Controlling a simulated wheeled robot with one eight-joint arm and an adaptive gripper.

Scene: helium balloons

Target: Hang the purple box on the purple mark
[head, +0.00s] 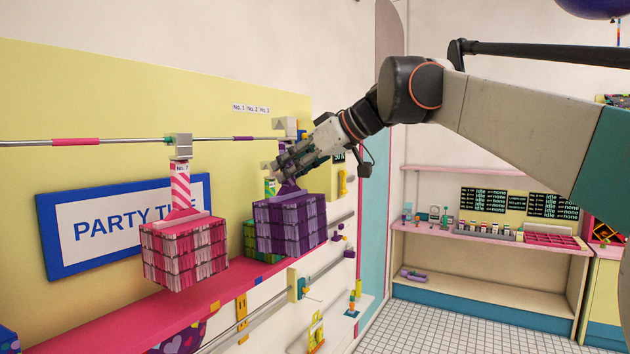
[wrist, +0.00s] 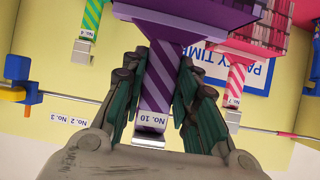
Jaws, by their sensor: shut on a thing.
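The purple box (head: 290,225) hangs below my gripper (head: 287,166) in the head view, upright and clear of the wall shelf. My gripper is shut on its purple striped strap, labelled No. 10. In the wrist view the strap (wrist: 160,75) runs between the fingers of my gripper (wrist: 160,100), with a pale metal end piece beyond them. The purple mark (head: 243,138) is a band on the wall rail (head: 118,141), left of and a little above my gripper in the head view. The box is apart from the rail.
A pink box (head: 184,252) hangs from the rail by a hook, left of the purple box. A green box (head: 250,240) is partly hidden behind the purple box. A pink shelf (head: 130,315) runs below. A Party Time sign (head: 110,228) is on the wall.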

